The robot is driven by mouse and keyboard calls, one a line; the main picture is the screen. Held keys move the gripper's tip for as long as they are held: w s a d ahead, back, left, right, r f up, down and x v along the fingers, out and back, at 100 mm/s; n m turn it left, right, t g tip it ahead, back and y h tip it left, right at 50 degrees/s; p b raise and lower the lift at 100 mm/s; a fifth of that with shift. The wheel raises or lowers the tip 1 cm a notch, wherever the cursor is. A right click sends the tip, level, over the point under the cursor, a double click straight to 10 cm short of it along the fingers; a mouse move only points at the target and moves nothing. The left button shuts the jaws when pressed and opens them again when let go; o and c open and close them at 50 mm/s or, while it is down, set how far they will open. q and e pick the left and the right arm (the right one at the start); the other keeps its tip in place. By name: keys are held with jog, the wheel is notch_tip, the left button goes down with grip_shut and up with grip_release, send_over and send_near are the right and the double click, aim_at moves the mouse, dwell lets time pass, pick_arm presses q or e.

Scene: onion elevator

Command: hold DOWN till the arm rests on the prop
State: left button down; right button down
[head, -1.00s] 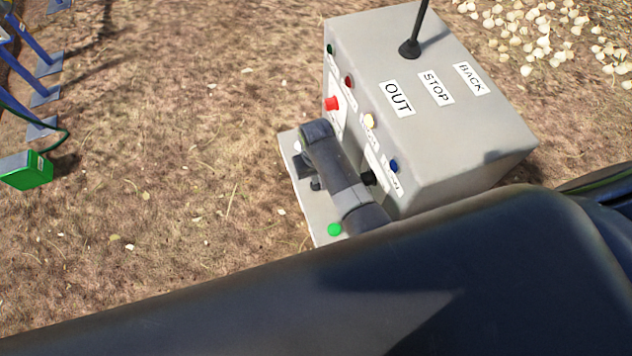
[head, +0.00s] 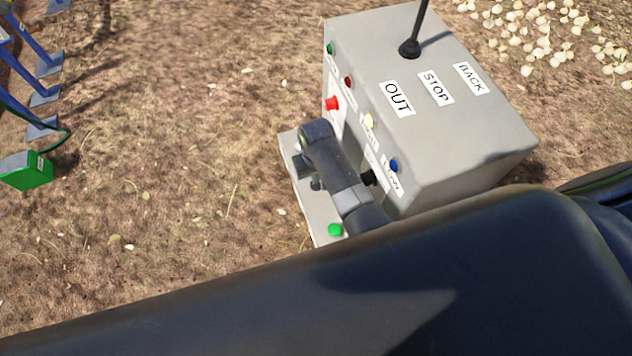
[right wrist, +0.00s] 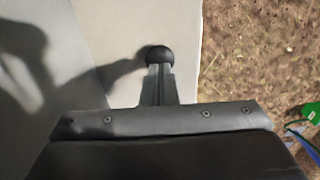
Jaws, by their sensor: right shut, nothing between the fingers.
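The grey control box (head: 455,130) stands on the ground in the head view, with coloured buttons on its left face. A blue button (head: 393,166) has a partly readable label that seems to end in "WN". A black knob (head: 316,185) sits on the pale ledge (head: 318,215) at its base. My right gripper (head: 301,166) is shut and empty above that ledge. In the right wrist view its fingers (right wrist: 158,82) point at a round black knob (right wrist: 160,53); I cannot tell whether they touch. The elevator's arm and prop are not recognisable here. My left gripper is not visible.
A lever (head: 411,46) stands on the box top, by labels OUT, STOP and BACK. A green button (head: 335,230) is on the ledge. A green box (head: 26,170) and blue legs (head: 42,95) are at left. Onions (head: 545,30) lie at upper right.

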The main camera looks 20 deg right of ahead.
jog(key=shift+f, duration=0.3)
jog(key=shift+f+b, duration=0.65)
jog(key=shift+f, duration=0.2)
dwell(1.1)
notch_tip(320, 180, up, 3)
jog(key=p, duration=0.3)
jog(key=shift+r, duration=2.05)
